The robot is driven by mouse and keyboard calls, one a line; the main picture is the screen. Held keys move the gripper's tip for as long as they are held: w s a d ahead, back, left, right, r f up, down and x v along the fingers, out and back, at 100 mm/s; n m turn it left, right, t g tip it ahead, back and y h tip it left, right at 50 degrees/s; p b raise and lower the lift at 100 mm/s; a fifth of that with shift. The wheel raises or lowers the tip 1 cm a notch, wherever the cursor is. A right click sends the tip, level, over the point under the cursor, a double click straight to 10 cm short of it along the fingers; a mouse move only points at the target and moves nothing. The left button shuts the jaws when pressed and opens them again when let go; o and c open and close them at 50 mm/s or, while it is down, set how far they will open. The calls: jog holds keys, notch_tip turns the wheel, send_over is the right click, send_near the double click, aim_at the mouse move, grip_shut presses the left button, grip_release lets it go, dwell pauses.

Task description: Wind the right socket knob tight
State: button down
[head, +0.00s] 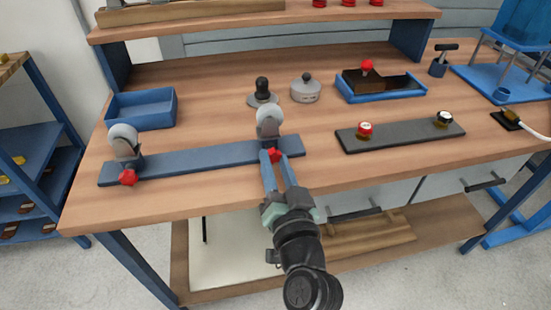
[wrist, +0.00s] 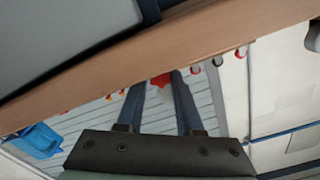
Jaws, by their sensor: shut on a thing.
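A long blue-grey base (head: 200,163) lies near the bench's front edge with two grey sockets on it. The right socket (head: 269,122) has a red knob (head: 274,155) low on its front. My gripper (head: 275,157) reaches up from below right, its two blue-grey fingers shut on this red knob. In the wrist view the knob (wrist: 161,79) shows between the fingertips, partly hidden by them. The left socket (head: 124,142) has its own red knob (head: 127,177), away from my gripper. How tight either knob is cannot be told.
A blue bin (head: 141,109) stands behind the left socket. A black-topped piece (head: 263,92) and a round grey lidded piece (head: 306,89) stand behind the right one. A dark plate (head: 402,136) with two small knobs lies to the right. The shelf (head: 250,22) spans the back.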

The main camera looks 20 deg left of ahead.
jog(key=shift+m, duration=0.5)
jog(key=c, duration=0.6)
grip_release()
jog(key=shift+o, duration=0.2)
jog(key=shift+f+n, duration=0.1)
jog(key=shift+n, duration=0.2)
